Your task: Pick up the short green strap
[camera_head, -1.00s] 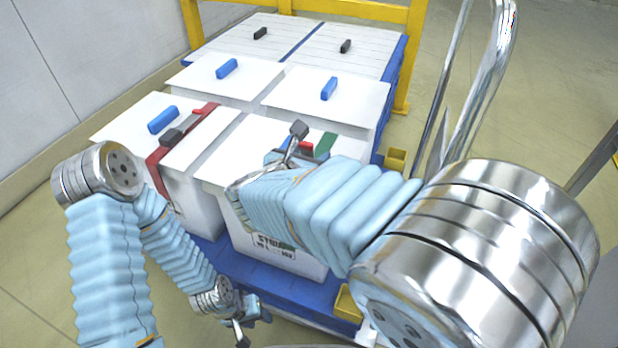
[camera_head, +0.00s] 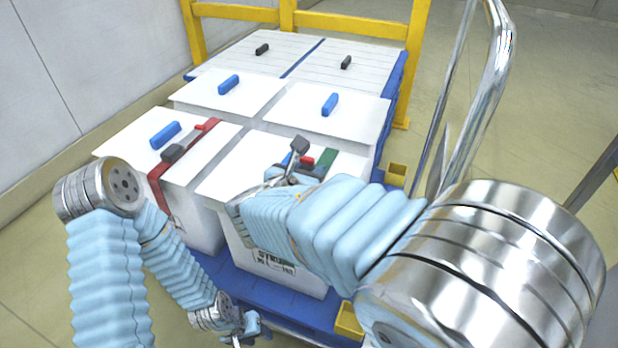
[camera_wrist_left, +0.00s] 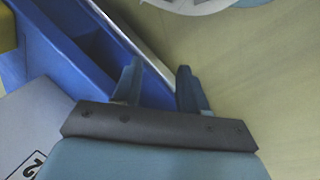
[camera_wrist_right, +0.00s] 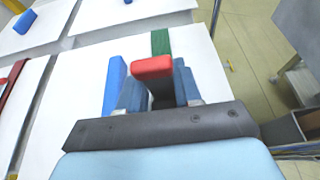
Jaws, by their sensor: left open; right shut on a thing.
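The short green strap (camera_head: 326,162) lies across the lid of the front right white box (camera_head: 225,176). A strip of it also shows in the right wrist view (camera_wrist_right: 160,42), just beyond my right gripper. My right gripper (camera_wrist_right: 158,82) is shut on the red tab (camera_wrist_right: 152,66) of the strap, above the lid. In the head view the red tab (camera_head: 307,161) shows beside the strap, and my right forearm hides part of the box. My left gripper (camera_wrist_left: 158,85) is open and empty, low beside the blue pallet edge (camera_wrist_left: 60,50).
The front left box (camera_head: 120,147) has a dark red strap (camera_head: 154,183) and a blue handle (camera_head: 165,135). More lidded white boxes stand behind. A yellow frame (camera_head: 340,25) closes the back, and a chrome rail (camera_head: 480,90) rises at the right.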

